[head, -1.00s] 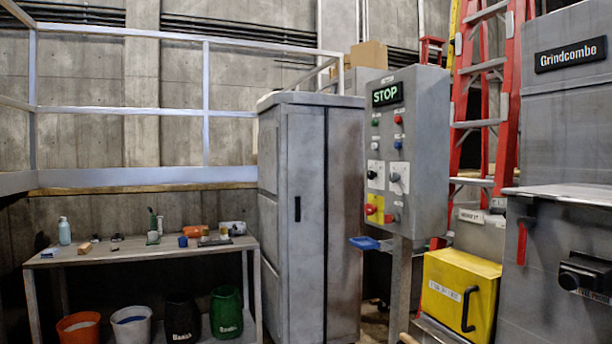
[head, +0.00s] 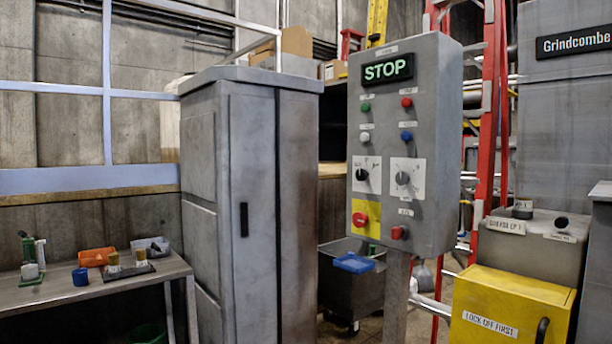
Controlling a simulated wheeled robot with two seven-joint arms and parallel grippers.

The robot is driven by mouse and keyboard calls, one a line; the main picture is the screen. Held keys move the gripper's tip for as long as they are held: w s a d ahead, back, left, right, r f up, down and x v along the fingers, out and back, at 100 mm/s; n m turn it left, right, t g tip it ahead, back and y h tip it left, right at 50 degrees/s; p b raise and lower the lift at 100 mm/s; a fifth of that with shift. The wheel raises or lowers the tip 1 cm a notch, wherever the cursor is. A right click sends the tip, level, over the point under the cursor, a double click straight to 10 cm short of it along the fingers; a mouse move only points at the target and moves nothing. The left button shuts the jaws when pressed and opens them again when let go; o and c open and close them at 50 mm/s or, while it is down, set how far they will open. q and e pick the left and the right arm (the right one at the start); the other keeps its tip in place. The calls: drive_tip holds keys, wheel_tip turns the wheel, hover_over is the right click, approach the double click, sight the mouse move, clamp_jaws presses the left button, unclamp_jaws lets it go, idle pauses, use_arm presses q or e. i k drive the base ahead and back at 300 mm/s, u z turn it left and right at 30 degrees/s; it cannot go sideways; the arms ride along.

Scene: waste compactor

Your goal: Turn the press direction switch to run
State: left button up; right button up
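A grey control box (head: 434,150) stands on a post right of centre in the head view, with a lit green STOP display (head: 388,70) at its top. Below are small green, red, white and blue buttons. Two rotary switches sit on white plates: a black-knobbed one (head: 362,174) on the left and a grey-knobbed one (head: 402,178) on the right. Their labels are too small to read, so I cannot tell which is the press direction switch. A red button on a yellow plate (head: 361,219) and another red knob (head: 398,232) are lower down. Neither gripper is in view.
A tall grey cabinet (head: 245,200) stands left of the box. A workbench (head: 100,290) with small items is at the far left. A yellow case (head: 510,310), a dark bin (head: 352,285) and a red ladder (head: 490,130) are near the box.

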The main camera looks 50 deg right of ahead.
sight(361, 175)
drive_tip(key=z, duration=0.65)
drive_tip(key=i, duration=1.35)
drive_tip(key=z, duration=1.05)
